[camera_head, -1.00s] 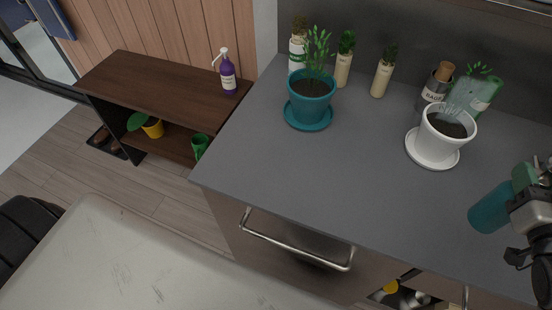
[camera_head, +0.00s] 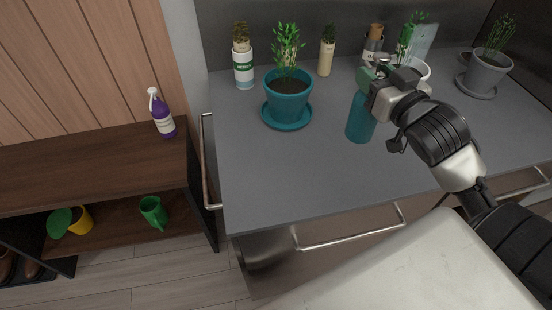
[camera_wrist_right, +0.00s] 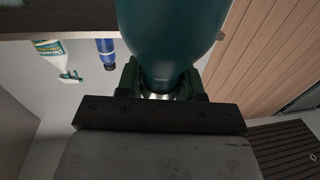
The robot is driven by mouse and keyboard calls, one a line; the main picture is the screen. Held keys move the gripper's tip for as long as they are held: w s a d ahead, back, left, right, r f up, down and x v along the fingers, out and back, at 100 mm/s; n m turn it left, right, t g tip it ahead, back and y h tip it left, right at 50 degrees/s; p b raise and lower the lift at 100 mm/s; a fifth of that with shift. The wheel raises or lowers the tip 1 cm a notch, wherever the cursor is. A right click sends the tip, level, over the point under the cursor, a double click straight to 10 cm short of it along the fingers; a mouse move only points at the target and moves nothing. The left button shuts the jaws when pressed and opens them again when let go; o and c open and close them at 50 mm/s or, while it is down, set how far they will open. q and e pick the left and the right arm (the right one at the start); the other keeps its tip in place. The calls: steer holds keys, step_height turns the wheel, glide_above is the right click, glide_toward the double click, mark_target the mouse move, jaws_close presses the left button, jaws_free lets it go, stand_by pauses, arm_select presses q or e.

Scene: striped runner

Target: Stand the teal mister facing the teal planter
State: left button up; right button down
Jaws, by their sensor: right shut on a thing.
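The teal mister (camera_head: 361,117) is a teal bottle to the right of the teal planter on the grey counter. My right gripper (camera_head: 380,84) is shut on its upper part, and the gripper covers much of its head. I cannot tell whether its base touches the counter. In the right wrist view the mister (camera_wrist_right: 172,35) fills the top middle, between the gripper's fingers (camera_wrist_right: 160,88). The teal planter (camera_head: 287,100) holds a leafy plant and stands on a teal saucer (camera_head: 288,122). My left gripper is out of view.
Behind stand a green-and-white container (camera_head: 243,68) and a cream pot (camera_head: 326,58) with plants. A grey planter (camera_head: 485,72) is at the right; a white planter (camera_head: 424,74) is partly hidden by my gripper. A purple spray bottle (camera_head: 163,117) stands on the low shelf. The counter's front is clear.

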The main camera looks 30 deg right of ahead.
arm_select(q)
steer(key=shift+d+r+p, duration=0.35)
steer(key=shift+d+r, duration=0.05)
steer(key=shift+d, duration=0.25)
arm_select(e)
steer(key=w+a+f, duration=0.4)
steer(key=a+f, duration=0.6)
steer(key=shift+f, duration=0.4)
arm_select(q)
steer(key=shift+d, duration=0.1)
arm_select(e)
steer(key=shift+w+f, duration=0.1)
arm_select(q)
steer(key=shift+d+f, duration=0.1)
arm_select(e)
steer(key=c, duration=0.7)
jaws_free()
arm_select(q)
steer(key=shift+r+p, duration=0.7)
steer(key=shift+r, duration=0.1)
arm_select(e)
steer(key=s, duration=1.2)
steer(key=shift+a, duration=0.4)
